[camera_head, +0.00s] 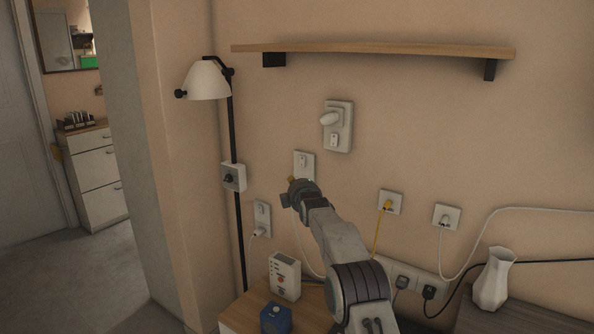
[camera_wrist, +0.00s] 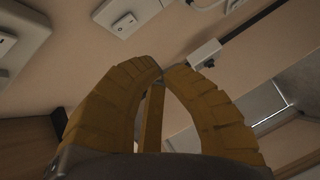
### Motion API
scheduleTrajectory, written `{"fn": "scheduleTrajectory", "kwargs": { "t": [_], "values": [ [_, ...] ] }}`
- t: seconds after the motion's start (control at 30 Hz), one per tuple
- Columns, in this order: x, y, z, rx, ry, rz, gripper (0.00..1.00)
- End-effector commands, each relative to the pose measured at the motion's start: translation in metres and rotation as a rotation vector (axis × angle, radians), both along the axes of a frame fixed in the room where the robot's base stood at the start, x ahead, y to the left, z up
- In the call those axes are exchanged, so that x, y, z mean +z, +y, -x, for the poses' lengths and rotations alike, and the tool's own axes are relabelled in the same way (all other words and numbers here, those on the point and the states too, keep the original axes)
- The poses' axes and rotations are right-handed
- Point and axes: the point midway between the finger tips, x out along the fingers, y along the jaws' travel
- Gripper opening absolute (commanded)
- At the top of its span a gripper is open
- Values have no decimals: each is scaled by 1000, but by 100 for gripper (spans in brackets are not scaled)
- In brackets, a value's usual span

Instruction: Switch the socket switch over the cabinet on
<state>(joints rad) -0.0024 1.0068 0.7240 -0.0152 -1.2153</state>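A white socket plate with a small switch (camera_head: 304,165) is on the wall above the wooden-topped cabinet (camera_head: 245,314). A similar plate (camera_wrist: 124,22) shows near the top of the wrist view, beyond my fingertips. I cannot tell the switch's on or off position. My gripper (camera_head: 291,191) is just below and left of that plate in the head view, its fingers mostly hidden behind my wrist. In the wrist view my yellow fingers (camera_wrist: 166,71) curve together until their tips meet or nearly meet. Nothing shows between them, and they appear apart from the plate.
A larger plate with a knob (camera_head: 338,125) is above right, under a wooden shelf (camera_head: 380,48). A lamp's switch box (camera_head: 233,177) and a plugged socket (camera_head: 262,219) are left. Cables hang at right.

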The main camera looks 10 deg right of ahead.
Motion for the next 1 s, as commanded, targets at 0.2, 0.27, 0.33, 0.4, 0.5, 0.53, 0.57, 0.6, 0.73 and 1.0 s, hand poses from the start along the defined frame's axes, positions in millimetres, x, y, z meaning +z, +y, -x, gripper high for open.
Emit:
{"fn": "scheduleTrajectory", "kwargs": {
  "t": [0.2, 0.27, 0.33, 0.4, 0.5, 0.53, 0.57, 0.6, 0.73, 1.0],
  "values": [
    [14, 0, -1, 21, -61, 185, 0],
    [15, 0, -2, 25, -62, 216, 0],
    [14, 0, -2, 27, -62, 241, 0],
    [14, 0, -1, 30, -61, 256, 0],
    [14, 0, -1, 31, -61, 268, 0],
    [14, 0, -1, 31, -61, 269, 0],
    [14, 0, -1, 31, -60, 270, 0],
    [14, 0, -1, 31, -60, 270, 0],
    [14, 0, -1, 31, -60, 269, 0],
    [14, 0, -3, 31, -59, 267, 0]
  ]
}}
